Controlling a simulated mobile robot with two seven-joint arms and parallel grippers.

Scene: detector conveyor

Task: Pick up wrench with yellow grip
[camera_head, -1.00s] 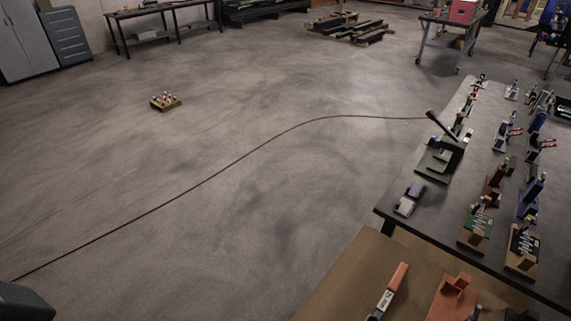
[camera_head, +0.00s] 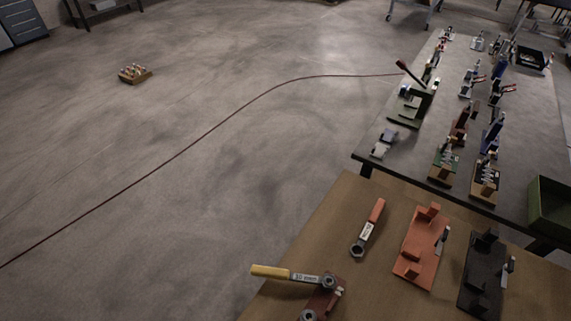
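The wrench with the yellow grip (camera_head: 271,271) lies at the near left edge of the wooden bench (camera_head: 345,207). Its yellow handle points left and sticks out past the bench edge over the floor. Its metal ring end (camera_head: 327,281) lies at a dark reddish-brown fixture (camera_head: 318,302), partly cut off by the bottom of the picture; I cannot tell whether it rests on it. A second wrench, with an orange-red grip (camera_head: 376,212), lies further back on the bench. Neither of my grippers shows in the head view.
An orange fixture (camera_head: 419,252) and a black fixture (camera_head: 481,273) stand right of the wrenches. Behind is a grey table (camera_head: 405,157) with several small devices and a green bin (camera_head: 549,208). A cable (camera_head: 190,144) crosses the open floor at left.

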